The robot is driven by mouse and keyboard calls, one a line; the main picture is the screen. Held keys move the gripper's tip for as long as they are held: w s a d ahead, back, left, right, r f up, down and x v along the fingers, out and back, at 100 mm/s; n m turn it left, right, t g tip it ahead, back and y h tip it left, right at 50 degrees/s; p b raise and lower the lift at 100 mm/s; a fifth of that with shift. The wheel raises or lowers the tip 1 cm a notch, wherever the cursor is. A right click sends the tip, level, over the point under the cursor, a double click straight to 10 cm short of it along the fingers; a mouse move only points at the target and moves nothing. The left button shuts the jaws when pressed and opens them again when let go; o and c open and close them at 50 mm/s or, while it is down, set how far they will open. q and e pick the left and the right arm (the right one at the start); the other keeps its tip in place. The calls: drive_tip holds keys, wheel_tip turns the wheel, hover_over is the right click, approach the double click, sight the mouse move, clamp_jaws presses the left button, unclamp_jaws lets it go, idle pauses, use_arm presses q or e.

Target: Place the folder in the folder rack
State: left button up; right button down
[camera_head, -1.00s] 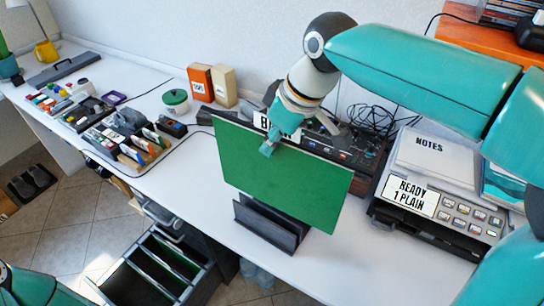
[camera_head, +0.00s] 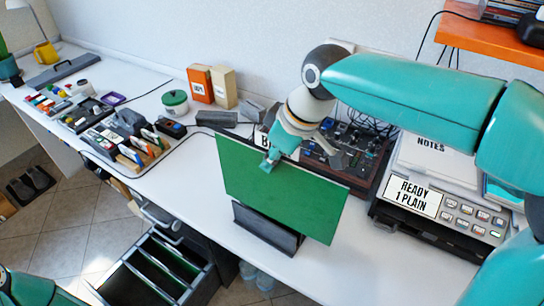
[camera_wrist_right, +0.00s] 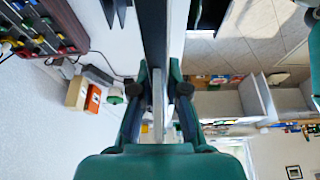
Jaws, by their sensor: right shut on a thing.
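The green folder (camera_head: 280,188) hangs upright across the middle of the head view. My right gripper (camera_head: 268,162) is shut on its top edge. A white label starting with "B" (camera_head: 262,140) shows at that edge, partly hidden by my gripper. The dark folder rack (camera_head: 268,236) stands on the desk below and behind the folder, its upper part hidden. I cannot tell whether the folder's bottom edge is inside its slot. In the right wrist view my fingers (camera_wrist_right: 158,82) pinch the folder (camera_wrist_right: 156,35), seen edge-on. My left gripper is out of view.
A mixer-like console (camera_head: 350,150) with cables lies behind the folder. A grey machine (camera_head: 440,215) labelled "READY 1 PLAIN" stands to the right. Grey blocks (camera_head: 217,118) lie behind left. An open drawer (camera_head: 150,270) is below the desk.

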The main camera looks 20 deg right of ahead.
drive_tip(key=c, duration=1.2)
unclamp_jaws()
drive_tip(key=shift+r+p, duration=0.35)
drive_tip(key=p+v, duration=0.1)
drive_tip(key=v, duration=1.1)
drive_tip(key=shift+s+r+p, duration=0.1)
drive_tip(key=shift+r+p, duration=0.15)
drive_tip(key=shift+p, duration=0.05)
